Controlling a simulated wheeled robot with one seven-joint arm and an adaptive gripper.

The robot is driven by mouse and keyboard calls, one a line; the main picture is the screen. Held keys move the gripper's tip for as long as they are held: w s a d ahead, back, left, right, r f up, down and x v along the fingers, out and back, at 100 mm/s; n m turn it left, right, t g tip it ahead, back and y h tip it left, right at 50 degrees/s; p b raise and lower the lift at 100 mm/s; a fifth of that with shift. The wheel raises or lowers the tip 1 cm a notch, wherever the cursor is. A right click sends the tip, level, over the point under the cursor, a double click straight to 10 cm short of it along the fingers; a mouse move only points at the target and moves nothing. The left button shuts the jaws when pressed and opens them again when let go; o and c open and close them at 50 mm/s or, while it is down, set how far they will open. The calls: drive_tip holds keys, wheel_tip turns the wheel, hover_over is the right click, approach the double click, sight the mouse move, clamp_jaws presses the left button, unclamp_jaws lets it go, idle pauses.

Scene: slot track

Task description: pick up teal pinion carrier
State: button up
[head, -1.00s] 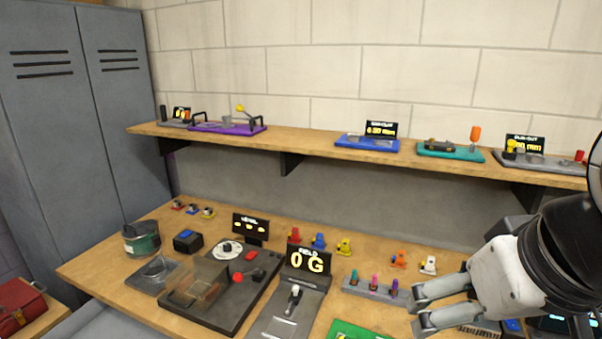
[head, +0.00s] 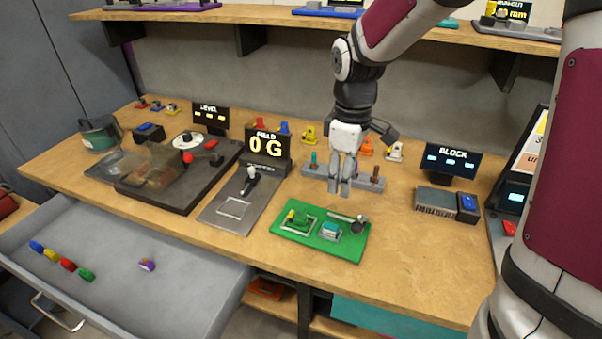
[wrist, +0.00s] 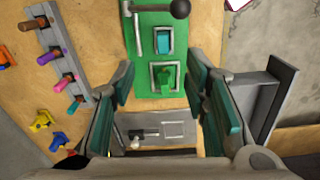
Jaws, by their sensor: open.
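A teal block (head: 330,229), which could be the teal pinion carrier, sits in the right-hand frame of the green board (head: 349,249). In the wrist view the teal block (wrist: 164,41) is inside a pale rectangular frame. A teal peg (head: 314,158) also stands at the left end of a grey rack; I cannot tell for sure which one the name means. My gripper (head: 339,190) points down above the bench, between rack and board, and is empty. In the wrist view my gripper (wrist: 162,73) has its fingers spread, with the board between and beyond them.
A green block (head: 296,218) and a dark-knobbed lever (head: 360,219) are on the board. The grey peg rack (head: 345,181) is close behind my gripper. The field display device (head: 250,187) stands left; the block display (head: 451,160) stands right. Bare bench lies right of the board.

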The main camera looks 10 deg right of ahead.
wheel_tip(320, 180, down, 2)
hover_over(333, 226)
drive_tip(key=shift+n, duration=0.3)
drive_tip(key=f, duration=0.5)
drive_tip(key=d+f+b, duration=0.1)
drive_tip(key=f, duration=0.2)
drive_tip(key=shift+s+f, duration=0.1)
drive_tip(key=shift+f, duration=0.1)
drive_tip(key=shift+a+f, duration=0.25)
drive_tip(key=shift+f, duration=1.1)
drive_tip(key=shift+a+f, duration=0.25)
drive_tip(key=shift+f, duration=1.05)
clamp_jaws()
